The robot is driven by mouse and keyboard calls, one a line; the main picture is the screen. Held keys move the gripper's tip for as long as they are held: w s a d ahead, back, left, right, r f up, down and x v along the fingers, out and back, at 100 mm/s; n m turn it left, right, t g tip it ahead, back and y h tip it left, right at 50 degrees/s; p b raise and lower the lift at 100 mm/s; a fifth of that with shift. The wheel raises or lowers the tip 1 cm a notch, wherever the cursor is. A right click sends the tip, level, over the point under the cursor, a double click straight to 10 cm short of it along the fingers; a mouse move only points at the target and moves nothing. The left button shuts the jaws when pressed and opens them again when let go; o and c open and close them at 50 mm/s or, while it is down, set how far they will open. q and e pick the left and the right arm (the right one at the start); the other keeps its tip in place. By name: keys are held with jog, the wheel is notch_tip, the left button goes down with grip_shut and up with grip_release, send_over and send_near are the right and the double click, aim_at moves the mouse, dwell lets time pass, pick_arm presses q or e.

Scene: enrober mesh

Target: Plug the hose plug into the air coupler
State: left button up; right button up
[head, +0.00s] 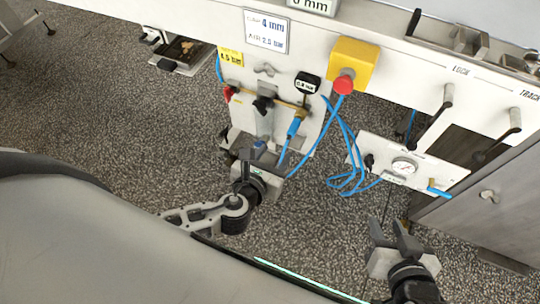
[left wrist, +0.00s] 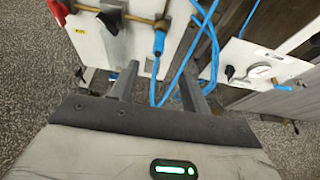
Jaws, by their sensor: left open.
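A blue fitting with a hose (head: 294,126) hangs below the brass pipe on the white panel; it also shows in the left wrist view (left wrist: 158,42). A second blue fitting (head: 438,191) sticks out of the right end of the gauge panel and shows in the left wrist view (left wrist: 281,87). I cannot tell for sure which is the hose plug and which the air coupler. My left gripper (head: 258,157) is open in front of the white panel's lower part; its fingers (left wrist: 158,88) hold nothing. My right gripper (head: 393,238) is open and empty, below the gauge panel.
Blue hose loops (head: 348,172) hang between the white panel and the gauge panel (head: 385,160). A yellow box with a red button (head: 344,85) and levers (head: 433,118) sit on the machine. A grey cabinet (head: 490,210) stands at right. The speckled floor between is clear.

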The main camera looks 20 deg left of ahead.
pick_arm(q)
jog(key=shift+s+r, duration=0.3)
jog(key=shift+s, duration=0.35)
jog(key=shift+s+f+n, duration=0.1)
jog(key=shift+s+n, duration=0.05)
jog(key=shift+n, duration=0.15)
jog(key=c, duration=0.7)
jog(key=shift+s+d+f+n+g, duration=0.1)
jog(key=shift+s+n+g, duration=0.05)
jog(key=shift+n, duration=0.45)
jog(key=shift+s+d+n+g, duration=0.1)
jog(key=shift+s+n+g, duration=0.05)
jog(key=shift+n, duration=0.45)
grip_shut()
jog(key=s+r+n+g+h, duration=0.1)
jog(key=s+r+n, duration=0.1)
jog(key=n, duration=1.3)
jog(key=s+r+n+g+h, duration=0.1)
jog(key=s+n, duration=0.3)
jog(key=n, duration=1.2)
jog(key=shift+a+r+h, duration=0.15)
jog(key=shift+r+h, duration=0.35)
jog(key=shift+r, duration=0.05)
jog(key=shift+s, duration=0.1)
